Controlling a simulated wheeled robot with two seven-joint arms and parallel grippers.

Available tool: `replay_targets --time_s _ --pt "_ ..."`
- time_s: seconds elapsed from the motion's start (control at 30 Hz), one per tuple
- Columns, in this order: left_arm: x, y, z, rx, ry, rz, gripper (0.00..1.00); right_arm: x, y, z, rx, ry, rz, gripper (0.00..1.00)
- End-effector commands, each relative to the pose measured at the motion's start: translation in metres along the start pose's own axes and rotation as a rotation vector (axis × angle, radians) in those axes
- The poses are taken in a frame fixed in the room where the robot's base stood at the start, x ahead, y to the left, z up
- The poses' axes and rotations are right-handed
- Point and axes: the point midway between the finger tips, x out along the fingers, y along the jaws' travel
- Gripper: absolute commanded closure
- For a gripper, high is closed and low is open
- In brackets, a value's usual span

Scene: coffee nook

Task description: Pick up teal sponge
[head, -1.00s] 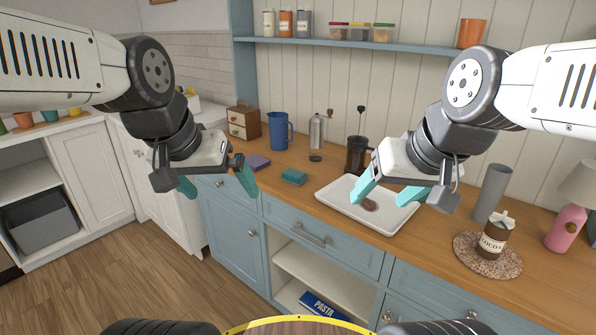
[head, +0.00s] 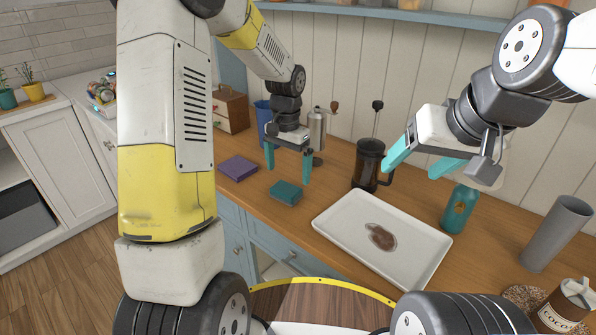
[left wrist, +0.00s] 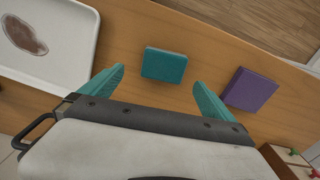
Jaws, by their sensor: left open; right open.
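The teal sponge (head: 286,193) lies flat on the wooden counter, between a purple sponge (head: 238,168) and the white tray (head: 330,228). It also shows in the left wrist view (left wrist: 164,65), beyond and between the spread fingertips. My left gripper (head: 289,172) is open and empty, pointing down above the counter just behind the teal sponge, not touching it. In the left wrist view my left gripper (left wrist: 158,85) has its two teal fingers wide apart. My right gripper (head: 412,165) is open and empty, raised above the counter behind the tray.
The tray holds a brown stain (head: 381,237). A French press (head: 368,165), a metal grinder (head: 317,135), a blue pitcher (head: 265,122) and a teal bottle (head: 459,208) stand behind. A grey cylinder (head: 556,235) and a cocoa jar (head: 566,308) stand at the right. Counter around the teal sponge is clear.

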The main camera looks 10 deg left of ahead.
Motion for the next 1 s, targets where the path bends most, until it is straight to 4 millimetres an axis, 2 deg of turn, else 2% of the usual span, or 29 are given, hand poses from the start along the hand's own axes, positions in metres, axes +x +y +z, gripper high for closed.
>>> replay_targets --time_s 0.53,0.63,0.87,1.0 --pt "0.069 -0.007 0.002 -0.001 -0.003 0.002 0.00 0.000 0.000 0.000 0.000 0.000 0.000 0.31" --pt "0.076 -0.007 0.002 0.000 -0.001 0.001 0.00 0.000 0.000 0.000 0.000 0.000 0.000 0.31" --pt "0.077 -0.007 0.002 0.000 0.000 0.000 0.00 0.000 0.000 0.000 0.000 0.000 0.000 0.31" --pt "0.076 -0.007 0.002 0.000 0.000 0.000 0.26 0.000 0.000 0.000 0.000 0.000 0.000 0.31"
